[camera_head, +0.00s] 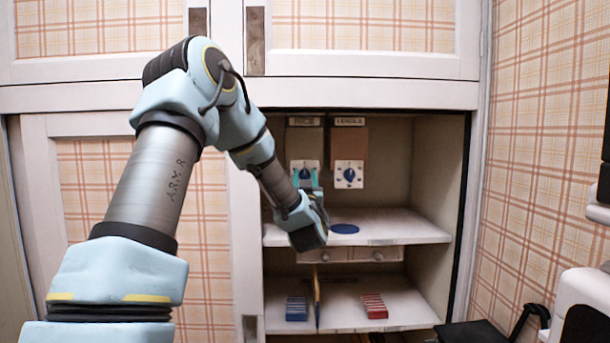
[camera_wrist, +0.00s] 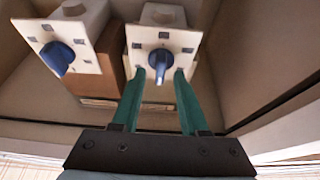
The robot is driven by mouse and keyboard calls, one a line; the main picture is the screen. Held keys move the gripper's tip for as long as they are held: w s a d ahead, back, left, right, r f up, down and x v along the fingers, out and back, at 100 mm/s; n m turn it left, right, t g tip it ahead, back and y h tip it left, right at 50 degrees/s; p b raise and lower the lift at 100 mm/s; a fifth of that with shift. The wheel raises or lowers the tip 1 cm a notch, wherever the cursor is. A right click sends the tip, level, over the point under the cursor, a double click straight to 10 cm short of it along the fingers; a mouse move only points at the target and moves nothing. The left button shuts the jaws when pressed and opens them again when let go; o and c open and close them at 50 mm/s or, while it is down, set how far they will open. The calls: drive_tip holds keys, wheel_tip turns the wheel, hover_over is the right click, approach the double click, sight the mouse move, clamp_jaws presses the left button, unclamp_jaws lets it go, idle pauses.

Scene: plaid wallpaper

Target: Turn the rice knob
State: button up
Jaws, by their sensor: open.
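The rice knob (camera_head: 305,173) is a blue knob on a white plate under a dispenser with a sign reading RICE, inside the open cabinet. In the wrist view the rice knob (camera_wrist: 160,61) sits between the tips of my gripper (camera_wrist: 160,76). Its pointer stands nearly upright in that picture. My gripper (camera_head: 305,182) is open, with one green finger on each side of the knob; I cannot tell whether they touch it. The fingers partly hide the knob in the head view.
A second blue knob (camera_head: 349,175) on a white plate is close on the right, under a LENTILS sign (camera_head: 349,121). Blue (camera_head: 297,308) and red (camera_head: 374,306) boxes stand on the lower shelf. Cabinet walls flank my arm.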

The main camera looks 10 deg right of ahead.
clamp_jaws()
idle(0.3)
idle(0.3)
